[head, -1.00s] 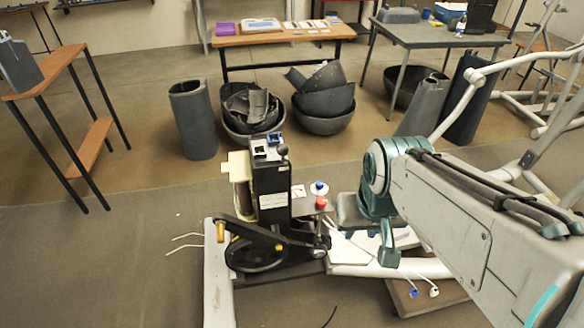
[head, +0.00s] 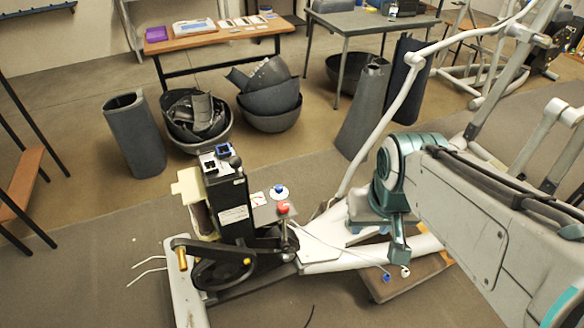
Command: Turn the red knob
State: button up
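The red knob (head: 283,208) sits on top of a thin upright metal rod beside the black upright housing (head: 228,205) of a partly dismantled elliptical machine. The knob is uncovered and nothing touches it. My gripper (head: 398,248) is to the right of the knob in the picture, at the end of my white and teal arm, clearly apart from it. One teal finger-like part hangs down there. I cannot make out two separate fingertips, so its opening is unclear. It appears to hold nothing.
A blue knob on a white disc (head: 279,193) is just behind the red knob. A black crank wheel (head: 222,272) is in front of the housing. Dark bins (head: 270,105) and an orange-topped table (head: 215,38) stand behind.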

aim_at(283, 207)
jog(key=i, duration=0.7)
jog(key=u, duration=0.75)
